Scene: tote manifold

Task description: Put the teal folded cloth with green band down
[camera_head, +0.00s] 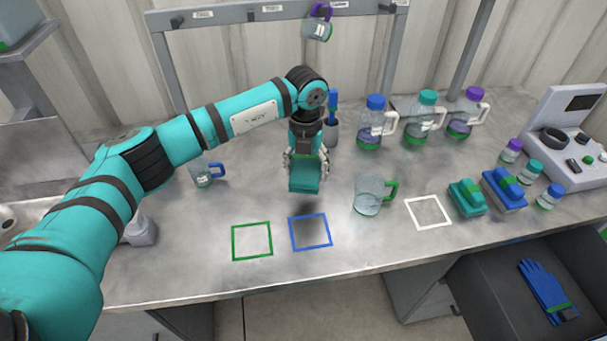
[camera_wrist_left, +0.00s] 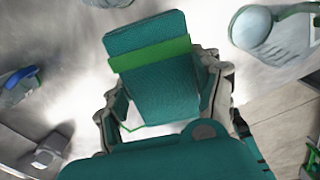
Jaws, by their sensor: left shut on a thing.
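The teal folded cloth with green band (camera_head: 304,180) hangs in my left gripper (camera_head: 305,163), above the counter and behind the blue square outline (camera_head: 310,232). A dark shadow lies on the counter below it. In the left wrist view the cloth (camera_wrist_left: 150,85) shows its green band across the middle, with finger parts on both sides of it. My left gripper is shut on the cloth. In the head view the band is hard to make out. My right gripper is in neither view.
A green square outline (camera_head: 251,240) and a white one (camera_head: 428,212) are bare. A green-handled mug (camera_head: 369,195) stands right of the cloth, a blue-handled mug (camera_head: 205,175) left. More folded cloths (camera_head: 467,197) lie right. Jugs (camera_head: 375,123) stand behind. An open drawer (camera_head: 500,300) is below.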

